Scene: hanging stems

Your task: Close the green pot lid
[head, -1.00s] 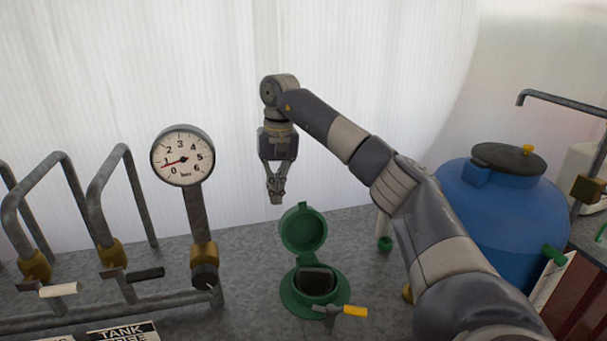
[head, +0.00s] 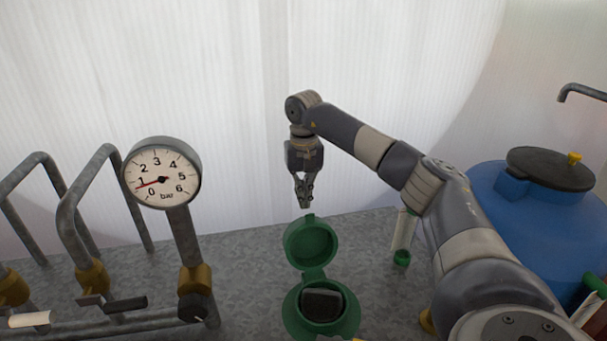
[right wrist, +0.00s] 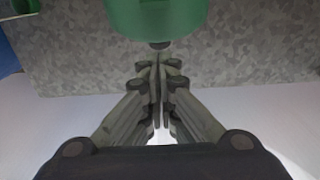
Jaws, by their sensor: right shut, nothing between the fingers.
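The green pot (head: 292,318) stands on the grey metal surface, low in the head view, with a dark block inside its opening. Its round green lid (head: 311,243) stands open, upright on the far side of the pot. My right gripper (head: 305,204) is shut and empty, pointing down just above and behind the lid's top edge. In the right wrist view, the shut fingertips (right wrist: 159,58) lie close to the lid (right wrist: 155,15), near a small dark knob on its edge. I cannot tell whether they touch. My left gripper is not in view.
A pressure gauge (head: 162,178) and bent grey pipes (head: 75,195) stand on the left. A blue tank (head: 535,215) with a dark lid is on the right. A small white tube with a green end (head: 401,258) is right of the pot. A pale ribbed wall is behind.

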